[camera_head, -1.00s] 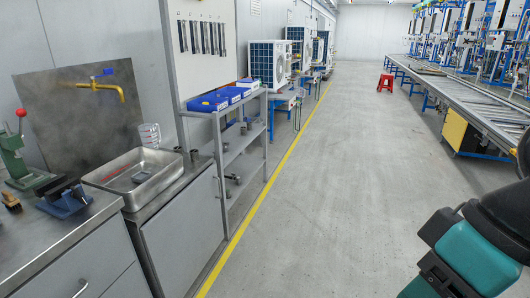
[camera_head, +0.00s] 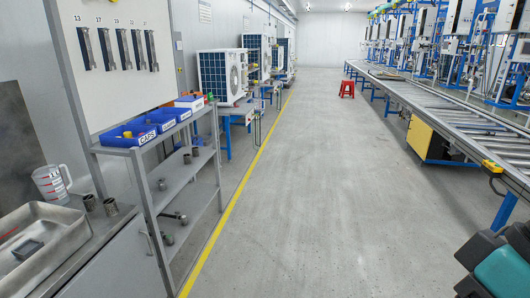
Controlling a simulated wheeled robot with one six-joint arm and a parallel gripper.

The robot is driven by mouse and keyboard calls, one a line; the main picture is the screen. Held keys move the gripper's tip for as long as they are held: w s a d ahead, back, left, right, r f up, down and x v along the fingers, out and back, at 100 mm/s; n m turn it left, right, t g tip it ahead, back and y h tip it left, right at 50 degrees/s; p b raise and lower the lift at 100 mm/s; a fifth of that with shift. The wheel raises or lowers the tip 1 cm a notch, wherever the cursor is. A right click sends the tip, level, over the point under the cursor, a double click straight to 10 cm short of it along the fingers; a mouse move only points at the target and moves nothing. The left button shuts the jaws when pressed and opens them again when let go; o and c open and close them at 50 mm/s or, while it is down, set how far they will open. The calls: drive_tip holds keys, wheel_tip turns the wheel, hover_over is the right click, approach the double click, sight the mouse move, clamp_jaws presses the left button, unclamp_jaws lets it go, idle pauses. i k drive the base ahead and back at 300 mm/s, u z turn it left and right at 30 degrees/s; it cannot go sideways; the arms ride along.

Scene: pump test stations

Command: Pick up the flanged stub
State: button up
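I cannot tell for sure which piece is the flanged stub. Two short dark grey cylinders stand on the bench at lower left, a left one (camera_head: 90,202) and a right one (camera_head: 111,206). Small grey cylindrical pieces stand on the rack's middle shelf, one near (camera_head: 162,184) and one farther back (camera_head: 187,158). A dark piece with a wider end (camera_head: 175,217) lies on the lower shelf; its shape is too small to make out. A teal and black part of my arm shows at the lower right corner. My gripper's fingers are not visible.
The grey rack (camera_head: 148,150) holds blue bins (camera_head: 128,135) on top. A metal sink tray (camera_head: 62,230) and a measuring jug (camera_head: 50,184) are on the bench. A roller conveyor (camera_head: 450,115) runs along the right.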

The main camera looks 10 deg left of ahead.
sight(161, 181)
drive_tip(key=z, duration=0.05)
drive_tip(key=i, duration=1.95)
drive_tip(key=u, duration=0.5)
drive_tip(key=i, duration=1)
drive_tip(key=u, duration=1.7)
drive_tip(key=i, duration=0.95)
drive_tip(key=u, duration=0.8)
